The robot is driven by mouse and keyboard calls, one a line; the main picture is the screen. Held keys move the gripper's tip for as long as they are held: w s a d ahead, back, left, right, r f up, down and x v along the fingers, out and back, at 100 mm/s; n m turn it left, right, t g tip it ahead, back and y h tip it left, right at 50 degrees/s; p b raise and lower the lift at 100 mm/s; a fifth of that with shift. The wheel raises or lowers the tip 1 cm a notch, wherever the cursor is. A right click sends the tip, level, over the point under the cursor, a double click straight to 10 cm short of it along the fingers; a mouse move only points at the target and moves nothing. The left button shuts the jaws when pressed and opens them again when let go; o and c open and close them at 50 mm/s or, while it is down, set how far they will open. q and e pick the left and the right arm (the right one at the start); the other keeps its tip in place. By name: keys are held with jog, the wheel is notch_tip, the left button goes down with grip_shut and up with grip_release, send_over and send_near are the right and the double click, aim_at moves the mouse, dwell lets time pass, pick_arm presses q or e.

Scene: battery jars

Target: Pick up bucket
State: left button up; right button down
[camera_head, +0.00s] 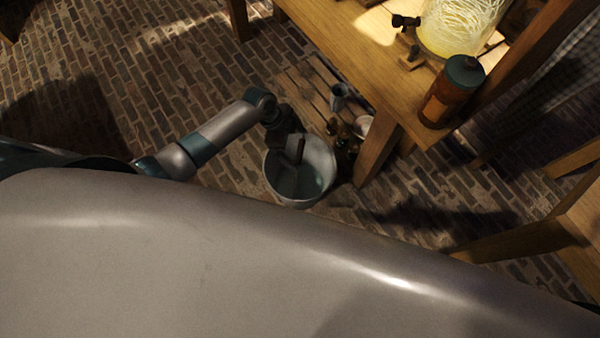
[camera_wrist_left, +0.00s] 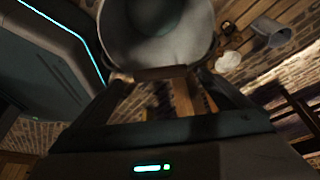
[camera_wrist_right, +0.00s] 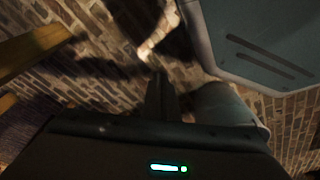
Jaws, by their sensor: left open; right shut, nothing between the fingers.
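The bucket (camera_head: 290,189) is a pale metal pail standing upright on the floor beside the wooden table. A brown handle grip (camera_head: 300,151) shows over its opening. My left gripper (camera_head: 284,135) is at the bucket's far left rim, partly over the opening. In the left wrist view, the bucket (camera_wrist_left: 155,42) fills the top centre, and the brown grip (camera_wrist_left: 160,73) lies between the tips of my open left gripper (camera_wrist_left: 167,80); I cannot tell whether they touch. My right gripper (camera_wrist_right: 160,92) is shut and empty above the brick floor, away from the bucket.
The wooden table (camera_head: 350,50) carries a brown bottle with a green cap (camera_head: 452,92) and a glass jar (camera_head: 455,27). A grey cup (camera_head: 339,95) and small bottles (camera_head: 345,140) are close to the bucket's right. Bare brick floor (camera_head: 160,75) lies left.

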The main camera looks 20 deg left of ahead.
aim_at(300, 149)
pick_arm(q)
jog(key=x, duration=0.3)
jog(key=shift+a+f, duration=0.1)
jog(key=shift+f, duration=0.55)
jog(key=shift+d, duration=0.2)
pick_arm(e)
jog(key=shift+s+r, duration=0.25)
jog(key=shift+r, duration=0.25)
pick_arm(q)
jog(key=shift+c, duration=0.2)
jog(key=c, duration=1.5)
jog(key=shift+w+r, duration=0.15)
jog(key=shift+w, duration=0.1)
jog(key=c, duration=0.3)
pick_arm(e)
jog(key=shift+w+r, duration=0.2)
jog(key=shift+w, duration=0.6)
